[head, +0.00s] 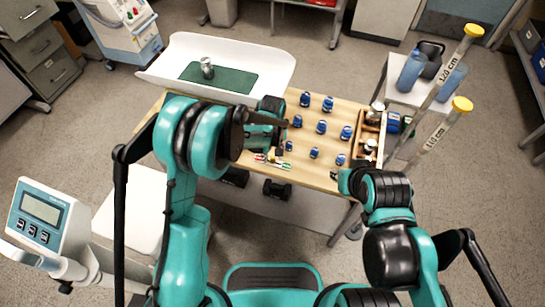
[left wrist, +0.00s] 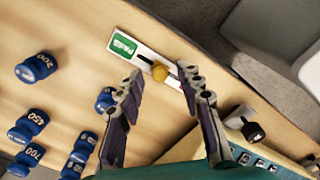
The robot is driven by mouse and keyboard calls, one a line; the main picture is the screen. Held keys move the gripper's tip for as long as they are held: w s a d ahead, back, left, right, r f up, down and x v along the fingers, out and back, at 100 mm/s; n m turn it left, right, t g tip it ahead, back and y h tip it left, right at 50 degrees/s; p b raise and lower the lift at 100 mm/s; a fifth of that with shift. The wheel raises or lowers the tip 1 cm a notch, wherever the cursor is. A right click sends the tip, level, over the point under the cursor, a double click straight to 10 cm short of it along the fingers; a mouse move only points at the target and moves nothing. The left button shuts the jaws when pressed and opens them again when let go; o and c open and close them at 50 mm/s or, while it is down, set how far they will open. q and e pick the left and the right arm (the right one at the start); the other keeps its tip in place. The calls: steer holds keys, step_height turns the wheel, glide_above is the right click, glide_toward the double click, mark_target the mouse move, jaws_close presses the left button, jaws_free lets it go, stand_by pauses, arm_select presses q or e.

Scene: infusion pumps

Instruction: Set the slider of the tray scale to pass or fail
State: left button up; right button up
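The slider is a white strip at the table's front edge, with a green PASS label (left wrist: 124,46), a dark slot and a round yellow knob (left wrist: 160,72). The knob sits partway along the slot; the other end is hidden behind a finger. The strip shows small in the head view (head: 272,161). My left gripper (left wrist: 160,74) is open, its fingertips apart on either side of the knob in the picture; no contact shows. The white scale tray (head: 275,62) has a green mat and a metal weight (head: 207,67) on it. My right gripper (head: 339,176) is by the table's right front; its fingers are unclear.
Several blue numbered weights (head: 322,127) stand on the wooden table (head: 292,96). A wooden rack (head: 371,130) with metal weights is at its right edge. Black weights (head: 277,189) lie on the lower shelf. A side stand holds bottles (head: 411,70).

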arm_select(q)
steer(key=shift+f, duration=0.1)
jaws_close()
steer(key=shift+w+a, duration=0.3)
steer(key=shift+a, duration=0.65)
steer(key=shift+w+a, duration=0.3)
steer(key=shift+a, duration=0.6)
jaws_free()
step_height(320, 180, up, 12)
